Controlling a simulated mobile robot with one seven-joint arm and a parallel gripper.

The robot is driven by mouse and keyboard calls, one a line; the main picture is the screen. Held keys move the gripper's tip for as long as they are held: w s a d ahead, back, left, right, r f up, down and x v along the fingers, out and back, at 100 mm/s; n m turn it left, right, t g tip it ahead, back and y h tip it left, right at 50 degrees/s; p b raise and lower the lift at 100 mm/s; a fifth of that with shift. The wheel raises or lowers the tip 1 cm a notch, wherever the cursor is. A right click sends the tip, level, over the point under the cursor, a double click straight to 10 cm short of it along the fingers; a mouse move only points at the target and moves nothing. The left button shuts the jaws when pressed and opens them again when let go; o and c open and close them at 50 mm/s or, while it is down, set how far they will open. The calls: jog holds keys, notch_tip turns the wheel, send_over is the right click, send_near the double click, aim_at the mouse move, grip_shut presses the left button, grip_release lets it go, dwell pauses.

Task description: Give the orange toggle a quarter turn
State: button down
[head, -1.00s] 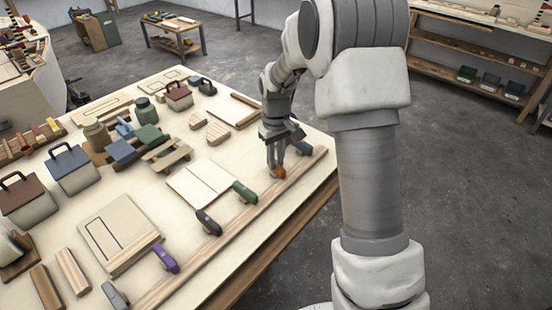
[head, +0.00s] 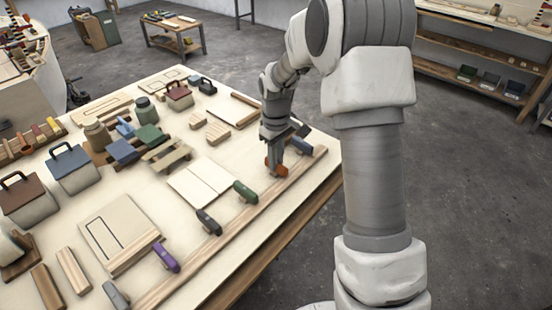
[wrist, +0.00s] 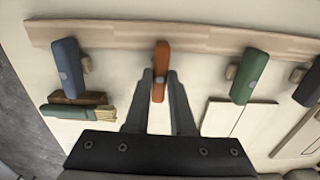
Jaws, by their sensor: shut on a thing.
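The orange toggle (wrist: 161,60) is mounted on a pale wooden rail (wrist: 205,38). In the wrist view it lies crosswise to the rail, its near end between my fingertips. My gripper (wrist: 160,82) is shut on that end, one finger on each side. In the head view, my gripper (head: 276,166) reaches down to the orange toggle (head: 282,171) near the far end of the rail, and the fingers hide part of it.
A blue toggle (wrist: 68,64) and a green toggle (wrist: 249,76) flank the orange one with gaps. A brush (wrist: 92,113) lies below the blue toggle. A pale panel (wrist: 238,118) lies below the green one. More toggles, including a purple one (head: 166,257), follow along the rail.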

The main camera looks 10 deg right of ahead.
jog(key=c, duration=0.8)
grip_release()
jog(key=shift+o, duration=0.2)
jog(key=shift+r, duration=0.15)
notch_tip(320, 180, up, 17)
jog(key=p, duration=0.1)
jog(key=shift+r, duration=0.15)
jog(key=s+r+m+t, duration=0.3)
jog(key=s+r, duration=0.4)
jog(key=s, duration=0.7)
jog(key=s+f+m+t, duration=0.2)
jog(key=s+m, duration=0.1)
jog(key=s, duration=1)
jog(key=shift+f+m+t, duration=0.15)
jog(key=shift+m+t, duration=0.15)
jog(key=shift+m, duration=0.1)
